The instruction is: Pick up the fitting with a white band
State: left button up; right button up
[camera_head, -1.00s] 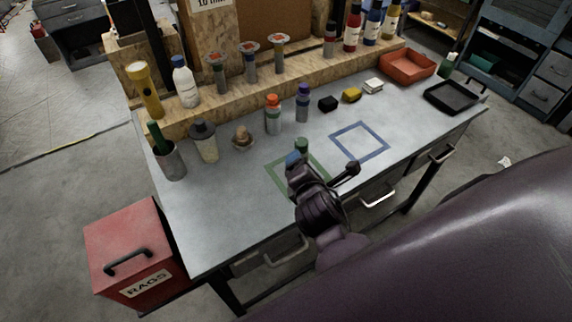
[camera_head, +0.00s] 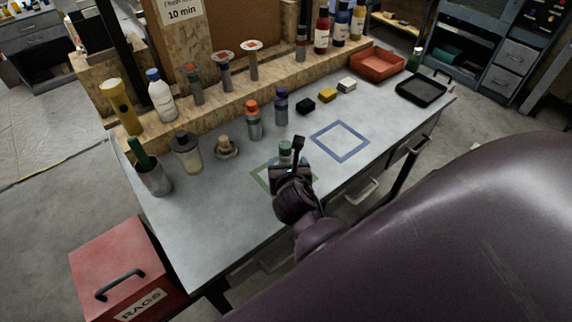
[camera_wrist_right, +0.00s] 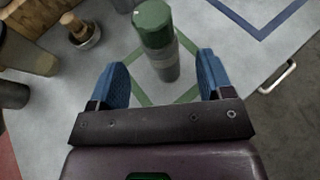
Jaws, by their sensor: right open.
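A green-capped grey cylinder (camera_head: 285,150) stands upright in the green taped square on the bench, partly hidden by my right gripper (camera_head: 288,164). In the right wrist view the cylinder (camera_wrist_right: 160,50) shows a green top and grey body with a slightly paler ring. I cannot tell whether that ring is a white band. My right gripper (camera_wrist_right: 162,68) is open, its blue fingers on either side of the cylinder's lower part in the picture, with gaps on both sides. Other capped cylinders, one orange-topped (camera_head: 253,122) and one purple-topped (camera_head: 281,107), stand behind it. My left gripper is not in view.
The blue taped square (camera_head: 340,141) to the right is empty. A brass-and-wood piece (camera_head: 226,147), a grey-lidded jar (camera_head: 187,155) and a cup (camera_head: 154,180) stand left. A red tray (camera_head: 376,66) and a black tray (camera_head: 421,91) lie at the right end.

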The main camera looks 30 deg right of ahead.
aim_at(286, 162)
jog(key=shift+f+x, duration=0.15)
jog(key=shift+x, duration=1.35)
jog(key=shift+f+x, duration=0.15)
jog(key=shift+x, duration=1.35)
jog(key=shift+s+a, duration=0.1)
jog(key=shift+s, duration=0.05)
jog(key=shift+c, duration=0.4)
jog(key=c, duration=1.1)
jog(key=shift+o, duration=0.2)
